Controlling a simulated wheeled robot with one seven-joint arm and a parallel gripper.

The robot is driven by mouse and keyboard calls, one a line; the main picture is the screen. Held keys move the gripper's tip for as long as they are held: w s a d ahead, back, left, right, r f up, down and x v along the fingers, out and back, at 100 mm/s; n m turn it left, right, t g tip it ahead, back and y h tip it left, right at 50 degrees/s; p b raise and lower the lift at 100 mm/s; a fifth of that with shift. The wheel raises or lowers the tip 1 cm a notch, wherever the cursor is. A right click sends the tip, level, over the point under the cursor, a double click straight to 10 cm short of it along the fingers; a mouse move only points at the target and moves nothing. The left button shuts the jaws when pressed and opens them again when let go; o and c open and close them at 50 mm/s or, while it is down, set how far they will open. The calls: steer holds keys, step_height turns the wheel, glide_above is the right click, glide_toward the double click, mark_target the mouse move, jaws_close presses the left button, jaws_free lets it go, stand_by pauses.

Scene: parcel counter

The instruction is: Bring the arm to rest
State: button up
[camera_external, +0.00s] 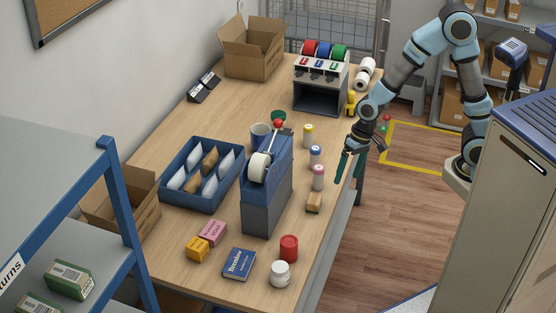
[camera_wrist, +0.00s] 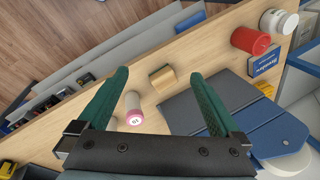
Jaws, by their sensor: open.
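My gripper (camera_external: 346,168) hangs from my raised arm at the right edge of the counter (camera_external: 178,120) in the external view. In the wrist view its two green fingers (camera_wrist: 160,92) are spread apart with nothing held between them. A pink-capped bottle (camera_external: 318,177) stands on the counter near the gripper; it also shows between the fingers in the wrist view (camera_wrist: 134,110), below them and apart. A small wooden-backed block (camera_external: 314,202) lies on the counter close by, and shows beyond the fingers in the wrist view (camera_wrist: 162,78).
A blue tape dispenser (camera_external: 268,180) stands mid-counter beside a blue tray (camera_external: 203,190) of packets. A red jar (camera_external: 289,248) and white jar (camera_external: 280,273) stand at the front. A grey cabinet (camera_external: 510,210) stands at right.

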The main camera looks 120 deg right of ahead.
steer(key=s+a+r+n+p, duration=0.1)
steer(key=s+a+r+n, duration=0.1)
steer(key=a+n, duration=0.5)
steer(key=s+a+r+n+g+p, duration=0.1)
steer(key=s+a+r+n+p, duration=0.1)
steer(key=a+n, duration=0.5)
steer(key=shift+s+a+r+g+h, duration=0.3)
steer(key=shift+s+a+r, duration=0.6)
steer(key=shift+s, duration=0.1)
